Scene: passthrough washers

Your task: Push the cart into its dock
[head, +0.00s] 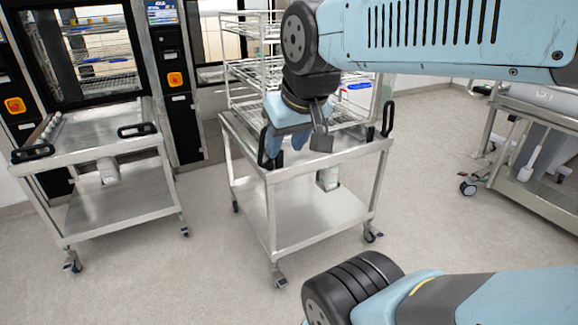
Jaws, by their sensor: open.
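A steel cart (310,205) with a lower shelf and castors stands in the middle of the head view. It carries a tall wire rack (245,85) on its top. The cart has black upright handles at its near corners, the left handle (264,150) and the right handle (388,118). My gripper (286,143) is open, pointing down at the cart's near edge, close beside the left handle. I cannot tell whether it touches the handle. Behind the cart is a washer front (215,70), partly hidden by the rack. I cannot make out the dock itself.
A second, empty-topped cart (105,145) stands at the left against a washer with a glass door (85,50). Another wheeled steel trolley (540,125) stands at the right. The floor (430,190) between it and the middle cart is clear.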

